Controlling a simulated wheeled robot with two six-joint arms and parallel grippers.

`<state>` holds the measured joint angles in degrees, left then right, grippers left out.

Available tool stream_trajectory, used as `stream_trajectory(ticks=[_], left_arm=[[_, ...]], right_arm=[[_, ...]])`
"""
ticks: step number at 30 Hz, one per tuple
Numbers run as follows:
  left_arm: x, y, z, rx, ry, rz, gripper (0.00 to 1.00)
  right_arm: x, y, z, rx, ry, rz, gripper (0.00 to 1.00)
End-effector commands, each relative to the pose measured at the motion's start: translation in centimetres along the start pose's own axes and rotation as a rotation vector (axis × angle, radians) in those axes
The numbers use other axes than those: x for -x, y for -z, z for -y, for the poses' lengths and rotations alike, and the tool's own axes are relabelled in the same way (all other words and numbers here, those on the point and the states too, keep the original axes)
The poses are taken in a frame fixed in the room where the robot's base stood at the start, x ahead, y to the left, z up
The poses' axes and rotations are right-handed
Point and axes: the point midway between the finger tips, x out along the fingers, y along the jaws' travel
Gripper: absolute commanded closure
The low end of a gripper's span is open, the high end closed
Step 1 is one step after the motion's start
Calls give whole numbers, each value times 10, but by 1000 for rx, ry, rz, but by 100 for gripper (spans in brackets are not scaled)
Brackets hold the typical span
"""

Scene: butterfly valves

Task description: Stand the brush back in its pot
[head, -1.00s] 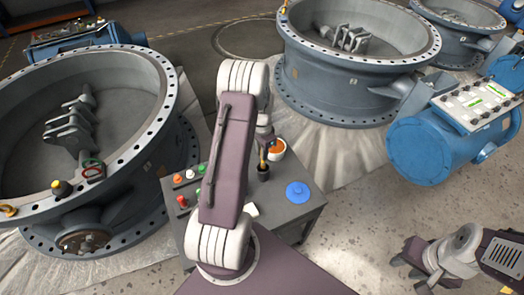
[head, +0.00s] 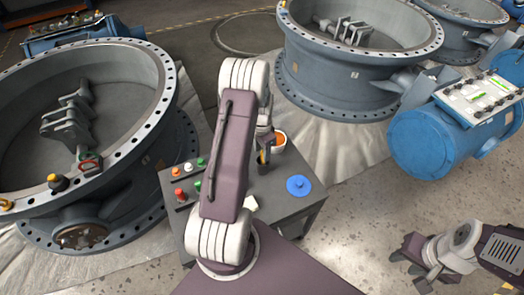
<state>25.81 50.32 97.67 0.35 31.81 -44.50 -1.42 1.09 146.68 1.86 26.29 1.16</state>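My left gripper (head: 264,146) is at the far part of the small grey table, right of my upright arm link. Just below it a small yellow-tan piece, seemingly the brush (head: 264,157), shows upright. The dark pot (head: 263,169) is directly under it. The brush looks in line with the pot, but how deep it sits is too small to tell. The gripper's fingers are small and dark here, and whether they close on the brush is unclear. My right gripper (head: 408,256) hangs over the floor at lower right, fingers apart and empty.
On the grey table (head: 299,205) are a white bowl with orange contents (head: 279,142), a blue disc (head: 298,186), a white piece (head: 250,203) and several coloured knobs (head: 188,168). Large valve bodies (head: 350,60) and a blue actuator (head: 425,140) surround it.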

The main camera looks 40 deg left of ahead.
Motion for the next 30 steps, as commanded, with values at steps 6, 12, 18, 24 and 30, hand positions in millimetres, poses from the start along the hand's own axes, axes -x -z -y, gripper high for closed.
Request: stream_trajectory(ticks=[6, 12, 18, 24, 30], left_arm=[[6, 1, 1, 0, 2, -2, 56], [48, 1, 1, 0, 4, -4, 56], [83, 1, 1, 0, 2, -2, 56], [91, 0, 0, 0, 0, 0, 56], [91, 0, 0, 0, 0, 0, 56]], right_arm=[[0, 0, 0, 0, 0, 0, 64], [1, 0, 0, 0, 0, 0, 64], [2, 0, 0, 0, 0, 0, 64], [2, 0, 0, 0, 0, 0, 64], [2, 0, 0, 0, 0, 0, 64]])
